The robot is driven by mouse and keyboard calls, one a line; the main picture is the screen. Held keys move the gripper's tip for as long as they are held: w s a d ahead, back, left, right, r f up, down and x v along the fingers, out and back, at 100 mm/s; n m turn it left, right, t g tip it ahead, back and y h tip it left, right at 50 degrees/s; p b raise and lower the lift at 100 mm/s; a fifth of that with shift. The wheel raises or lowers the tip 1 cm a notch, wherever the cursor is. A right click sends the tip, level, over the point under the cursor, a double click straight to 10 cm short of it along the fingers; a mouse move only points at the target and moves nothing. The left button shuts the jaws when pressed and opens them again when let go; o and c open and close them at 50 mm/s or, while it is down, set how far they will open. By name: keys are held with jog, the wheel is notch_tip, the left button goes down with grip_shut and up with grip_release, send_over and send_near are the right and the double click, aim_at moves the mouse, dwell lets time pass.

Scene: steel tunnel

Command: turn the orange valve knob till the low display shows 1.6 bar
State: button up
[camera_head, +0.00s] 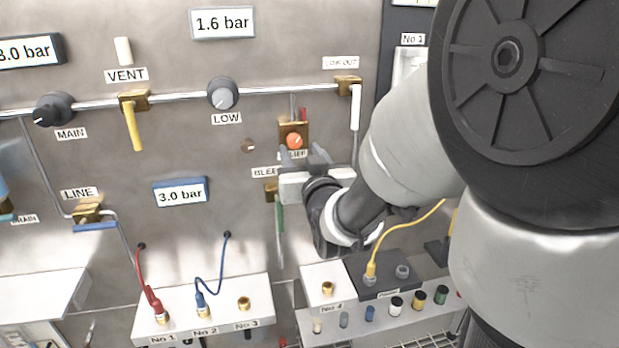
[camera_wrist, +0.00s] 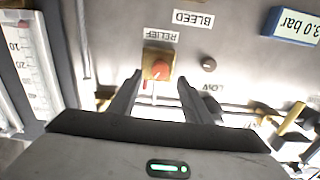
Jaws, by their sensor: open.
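The orange valve knob (camera_head: 294,140) sits on a brass block labelled RELIEF. The wrist view shows this knob (camera_wrist: 160,68) upside down, just beyond and between the open fingertips. My gripper (camera_head: 318,158) is in front of the panel, just right of and below the knob, open and empty. In the wrist view its two fingers (camera_wrist: 161,80) stand apart on either side of the knob's line; whether they touch it cannot be told. The display above the LOW knob (camera_head: 222,22) reads 1.6 bar. The grey LOW knob (camera_head: 222,94) is on the pipe.
A yellow VENT lever (camera_head: 133,126) and a black MAIN knob (camera_head: 54,109) are on the left. A green BLEED lever (camera_head: 279,219) hangs below the orange knob. Sockets with cables line the shelf (camera_head: 258,290) below.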

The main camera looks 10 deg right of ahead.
jog(key=s+b, duration=1.1)
jog(key=s, duration=0.1)
jog(key=shift+s+b, duration=0.15)
jog(key=shift+b, duration=0.25)
jog(key=s+f+g, duration=1.3)
jog(key=s+f, duration=0.4)
jog(key=f, duration=0.1)
notch_tip(320, 180, up, 18)
jog(key=p, duration=1.8)
jog(key=shift+w+r+t+p, duration=0.2)
jog(key=shift+w+t+p, duration=0.1)
jog(key=shift+w, duration=0.05)
